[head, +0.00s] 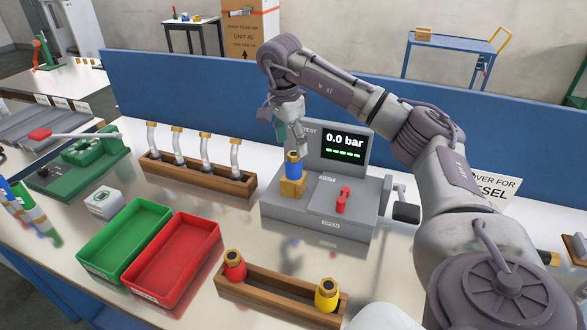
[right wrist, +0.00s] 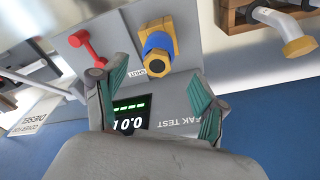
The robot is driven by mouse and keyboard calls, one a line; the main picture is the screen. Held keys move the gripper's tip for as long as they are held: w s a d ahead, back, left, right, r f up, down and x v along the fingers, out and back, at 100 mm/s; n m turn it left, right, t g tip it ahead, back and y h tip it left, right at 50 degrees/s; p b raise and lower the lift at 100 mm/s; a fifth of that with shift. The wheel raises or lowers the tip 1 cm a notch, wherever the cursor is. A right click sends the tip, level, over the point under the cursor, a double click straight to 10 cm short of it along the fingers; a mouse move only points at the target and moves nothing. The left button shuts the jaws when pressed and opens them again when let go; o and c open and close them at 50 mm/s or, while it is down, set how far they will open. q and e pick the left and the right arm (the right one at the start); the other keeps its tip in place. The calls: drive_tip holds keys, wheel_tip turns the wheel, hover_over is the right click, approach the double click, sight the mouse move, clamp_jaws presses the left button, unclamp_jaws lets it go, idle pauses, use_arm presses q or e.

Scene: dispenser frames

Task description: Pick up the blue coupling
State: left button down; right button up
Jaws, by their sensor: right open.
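The blue coupling (head: 293,171), with a brass top, stands upright on a brass block (head: 292,188) on the grey leak test bench (head: 270,212). It also shows in the right wrist view (right wrist: 155,40), beyond the fingertips and between their lines. My right gripper (head: 296,138) is just above and behind the coupling in the head view. In the right wrist view its two fingers (right wrist: 153,95) are spread wide with nothing between them. My left gripper is not in view.
A display (head: 345,145) reading 0.0 bar rises behind the coupling. A red lever (head: 343,200) stands to its right. Red (head: 234,268) and yellow (head: 326,293) couplings sit in a front wooden rack. Green (head: 125,232) and red (head: 172,262) trays lie left. A hose rack (head: 205,182) stands behind them.

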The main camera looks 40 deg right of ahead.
sight(294, 154)
drive_tip(key=shift+d+f, duration=0.2)
drive_tip(key=shift+f, duration=0.6)
drive_tip(key=shift+s+f+p, duration=0.15)
drive_tip(key=shift+f+p, duration=0.3)
drive_tip(key=shift+f, duration=0.3)
wheel_tip(294, 154, down, 3)
drive_tip(key=shift+s+d+r+p, duration=0.1)
drive_tip(key=shift+d+r+p, duration=0.1)
drive_tip(key=shift+p, duration=0.15)
drive_tip(key=shift+d+f, duration=0.1)
drive_tip(key=shift+f, duration=0.4)
drive_tip(key=shift+c, duration=0.9)
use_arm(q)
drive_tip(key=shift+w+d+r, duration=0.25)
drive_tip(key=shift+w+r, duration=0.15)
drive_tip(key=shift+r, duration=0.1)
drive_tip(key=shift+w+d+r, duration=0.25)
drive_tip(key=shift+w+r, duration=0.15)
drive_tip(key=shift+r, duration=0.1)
use_arm(e)
clamp_jaws()
